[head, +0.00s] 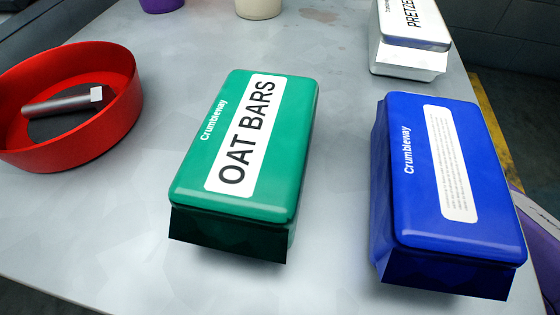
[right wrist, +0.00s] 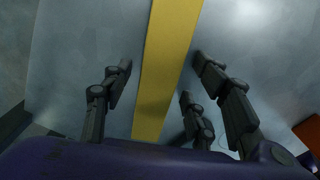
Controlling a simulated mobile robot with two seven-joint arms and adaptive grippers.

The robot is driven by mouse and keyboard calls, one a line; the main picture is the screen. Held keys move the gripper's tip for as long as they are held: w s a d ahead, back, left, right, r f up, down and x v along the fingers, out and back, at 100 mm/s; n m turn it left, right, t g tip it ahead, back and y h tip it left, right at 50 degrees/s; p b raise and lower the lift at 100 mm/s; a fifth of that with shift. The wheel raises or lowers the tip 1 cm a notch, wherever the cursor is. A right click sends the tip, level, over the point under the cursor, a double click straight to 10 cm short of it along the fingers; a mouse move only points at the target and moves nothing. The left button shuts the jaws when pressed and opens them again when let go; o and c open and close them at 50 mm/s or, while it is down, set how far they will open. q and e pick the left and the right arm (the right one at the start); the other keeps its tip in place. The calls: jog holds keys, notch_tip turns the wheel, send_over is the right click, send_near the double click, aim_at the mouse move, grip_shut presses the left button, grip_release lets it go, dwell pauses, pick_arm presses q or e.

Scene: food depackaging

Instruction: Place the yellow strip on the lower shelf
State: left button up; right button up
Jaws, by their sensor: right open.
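A flat yellow strip (right wrist: 168,60) runs lengthwise between the spread fingers of my right gripper (right wrist: 160,68) in the right wrist view, over a grey surface. The fingers are open, on either side of the strip, with nothing clamped. I cannot tell how far above it they are. In the head view a yellow band (head: 488,112) shows past the table's right edge, partly hidden by the blue box; I cannot tell if it is the same strip. My left gripper is not in view. I cannot make out a lower shelf.
The grey table (head: 345,120) holds a green oat bars box (head: 205,150), a blue box (head: 405,205) and a white pretzel box (head: 405,58). A red round tray (head: 125,112) with a grey tool (head: 62,105) is at left. Free table lies between the boxes.

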notch_tip(320, 180, up, 8)
jog(key=p, duration=0.3)
jog(key=shift+f, duration=0.25)
jog(key=shift+r+p, duration=0.25)
jog(key=shift+p, duration=0.05)
jog(key=shift+f, duration=0.1)
